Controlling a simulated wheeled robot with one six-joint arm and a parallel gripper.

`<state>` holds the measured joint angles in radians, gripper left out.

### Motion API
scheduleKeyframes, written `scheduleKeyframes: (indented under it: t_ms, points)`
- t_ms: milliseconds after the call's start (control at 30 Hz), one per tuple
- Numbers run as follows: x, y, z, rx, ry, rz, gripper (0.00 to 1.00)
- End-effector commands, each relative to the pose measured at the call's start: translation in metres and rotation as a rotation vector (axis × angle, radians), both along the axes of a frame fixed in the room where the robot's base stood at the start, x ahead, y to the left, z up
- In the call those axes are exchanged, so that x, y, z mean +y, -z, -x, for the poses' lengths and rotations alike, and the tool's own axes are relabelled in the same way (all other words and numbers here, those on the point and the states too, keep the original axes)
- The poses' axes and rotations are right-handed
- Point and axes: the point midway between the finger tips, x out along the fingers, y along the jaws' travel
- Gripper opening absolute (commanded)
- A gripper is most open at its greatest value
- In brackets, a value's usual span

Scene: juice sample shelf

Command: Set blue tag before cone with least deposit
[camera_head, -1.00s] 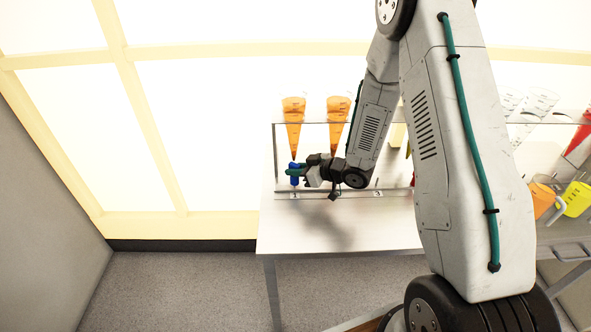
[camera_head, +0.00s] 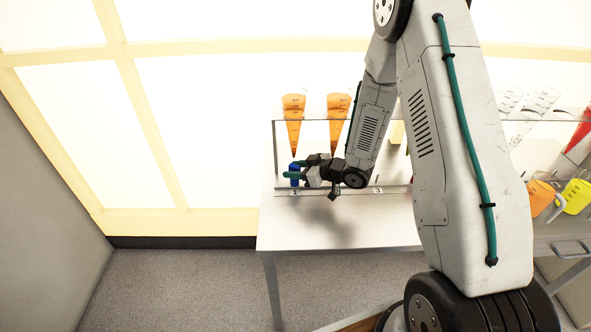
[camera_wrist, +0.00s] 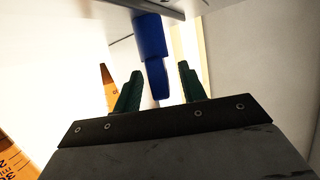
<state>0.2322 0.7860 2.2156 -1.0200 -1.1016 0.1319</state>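The blue tag (camera_head: 294,181) stands upright on the ledge below the leftmost orange cone (camera_head: 293,118), close to the label marked 1 (camera_head: 295,191). My gripper (camera_head: 292,169) is at the tag with its green fingers spread. In the wrist view the tag (camera_wrist: 152,40) lies between my gripper's two fingers (camera_wrist: 159,90), with a gap on each side. A second orange cone (camera_head: 338,112) hangs in the rack to the right. The deposits in the cone tips are too small to compare. My arm hides the rack's middle.
A long white table (camera_head: 290,233) carries the clear rack. Clear cones (camera_head: 540,100) and a red cone (camera_head: 580,133) hang at the right. Orange (camera_head: 540,197) and yellow (camera_head: 577,197) jugs stand at the right. The table front at the left is clear.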

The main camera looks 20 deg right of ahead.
Motion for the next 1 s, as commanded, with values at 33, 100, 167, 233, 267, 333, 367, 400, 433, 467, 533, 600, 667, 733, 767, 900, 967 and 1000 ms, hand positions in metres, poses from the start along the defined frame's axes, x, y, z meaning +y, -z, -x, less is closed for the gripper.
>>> scheduleKeyframes:
  t_ms: [33,100,167,233,267,333,367,400,433,467,533,600,667,733,767,900,967,1000]
  points:
    - [0.0,0.0,0.0,0.0,0.0,0.0,0.41]
    - [-0.001,0.0,0.0,0.0,0.0,0.0,0.41]
    - [-0.002,-0.002,0.002,0.0,0.001,0.0,0.41]
    - [-0.007,-0.005,0.007,-0.001,0.002,0.001,0.41]
    - [-0.01,-0.006,0.01,-0.002,0.003,0.0,0.41]
    - [-0.018,-0.011,0.018,0.0,0.003,0.0,0.41]
    - [-0.021,-0.013,0.022,0.0,0.004,0.0,0.41]
    - [-0.026,-0.016,0.027,-0.001,0.004,0.001,0.41]
    - [-0.029,-0.018,0.03,-0.001,0.004,0.001,0.41]
    - [-0.032,-0.019,0.034,0.001,0.003,0.001,0.41]
    - [-0.039,-0.024,0.041,-0.001,0.003,0.001,0.41]
    - [-0.043,-0.027,0.047,-0.001,0.003,0.001,0.41]
    - [-0.046,-0.028,0.05,-0.001,0.002,0.001,0.41]
    - [-0.048,-0.029,0.053,0.0,0.001,0.0,0.41]
    - [-0.048,-0.03,0.053,0.0,0.0,0.0,0.41]
    - [-0.05,-0.034,0.051,0.001,0.009,0.021,0.41]
    - [-0.054,-0.04,0.047,0.006,0.028,0.059,0.41]
    - [-0.057,-0.046,0.044,0.013,0.046,0.095,0.41]
